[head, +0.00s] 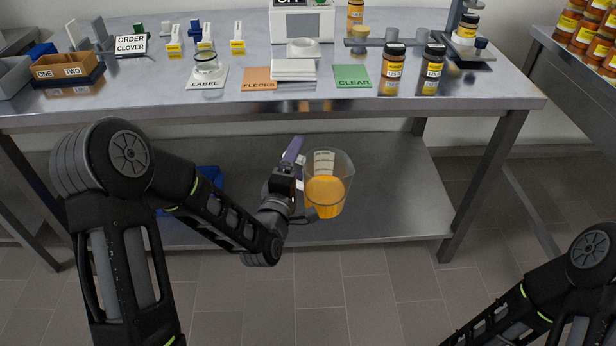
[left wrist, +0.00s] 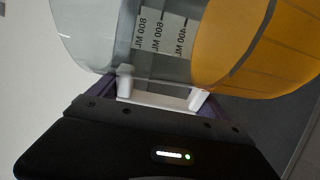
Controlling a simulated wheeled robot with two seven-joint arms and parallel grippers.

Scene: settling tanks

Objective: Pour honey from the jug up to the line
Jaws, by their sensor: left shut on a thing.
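My left gripper (head: 299,172) is shut on the clear jug (head: 343,165), in front of the bench and below its top in the head view. The jug is about upright and holds orange honey (head: 325,192) in its lower part. In the left wrist view the fingers (left wrist: 160,92) grip a white handle piece of the jug (left wrist: 85,30). The honey (left wrist: 265,45) there reaches near the 400 mL mark. An empty-looking glass jar (head: 206,66) stands on the white LABEL mat (head: 206,84); its line is too small to make out. My right gripper is out of view.
The steel bench (head: 150,92) also bears an orange FLECKS card (head: 259,79), a green CLEAR card (head: 352,76), white tiles (head: 293,70) and two filled jars (head: 393,65) (head: 432,68). An ORDER CLOVER sign (head: 131,44) stands at left. A lower shelf (head: 390,190) lies behind the jug.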

